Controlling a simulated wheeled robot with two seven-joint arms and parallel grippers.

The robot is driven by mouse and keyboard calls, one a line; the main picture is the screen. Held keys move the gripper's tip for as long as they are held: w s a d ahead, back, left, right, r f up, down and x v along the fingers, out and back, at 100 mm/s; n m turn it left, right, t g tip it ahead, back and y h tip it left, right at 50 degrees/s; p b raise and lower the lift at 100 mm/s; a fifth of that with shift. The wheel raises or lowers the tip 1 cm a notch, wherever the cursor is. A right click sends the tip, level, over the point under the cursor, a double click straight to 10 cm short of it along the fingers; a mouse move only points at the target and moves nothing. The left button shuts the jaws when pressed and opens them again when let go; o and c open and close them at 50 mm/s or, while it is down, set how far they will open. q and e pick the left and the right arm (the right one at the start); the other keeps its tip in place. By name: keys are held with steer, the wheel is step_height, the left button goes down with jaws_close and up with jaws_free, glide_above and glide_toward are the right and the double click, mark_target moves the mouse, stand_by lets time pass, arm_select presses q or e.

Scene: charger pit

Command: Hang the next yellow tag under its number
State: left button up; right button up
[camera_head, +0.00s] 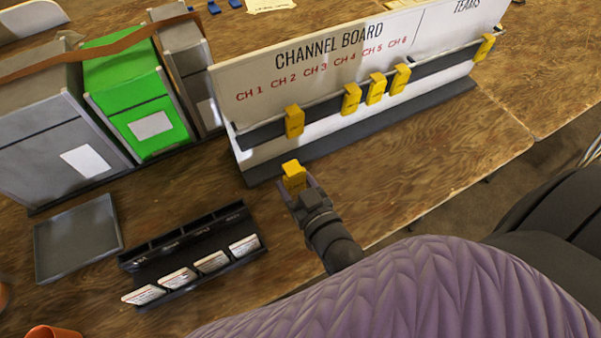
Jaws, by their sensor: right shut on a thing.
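My right gripper (299,190) is shut on a yellow tag (294,177). It holds the tag in front of the channel board (233,98), near the board's dark base and below the hanging tags. Red labels CH 1 to CH 6 run along the board. One yellow tag (294,122) hangs on the rail about under CH 2. Three more yellow tags (376,88) hang about under CH 4, CH 5 and CH 6. Another yellow tag (484,47) hangs at the right end under TEAMS. The rail about under CH 1 and CH 3 is bare. My left gripper is out of view.
A black rack (190,249) with white cards stands on the wooden table left of my gripper. A grey tray (77,238) lies further left. Grey boxes and a green box (133,90) stand at the back left. An orange object (53,332) shows at the bottom left.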

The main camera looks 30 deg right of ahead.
steer(key=shift+a, duration=0.35)
steer(key=shift+w, duration=0.15)
steer(key=shift+w+d+f+b, duration=0.1)
steer(key=shift+w+b, duration=0.15)
steer(key=shift+w, duration=0.15)
steer(key=shift+w+d+f+b, duration=0.1)
steer(key=shift+w+b, duration=0.1)
steer(key=shift+w, duration=0.6)
steer(key=w+b, duration=0.2)
steer(key=w, duration=0.1)
steer(key=w+b, duration=0.2)
steer(key=w, duration=0.2)
steer(key=w+b, duration=0.2)
steer(key=w, duration=0.2)
steer(key=shift+w+a+b, duration=0.15)
steer(key=shift+a+b, duration=0.1)
steer(key=shift+b, duration=0.15)
steer(key=shift+f, duration=0.5)
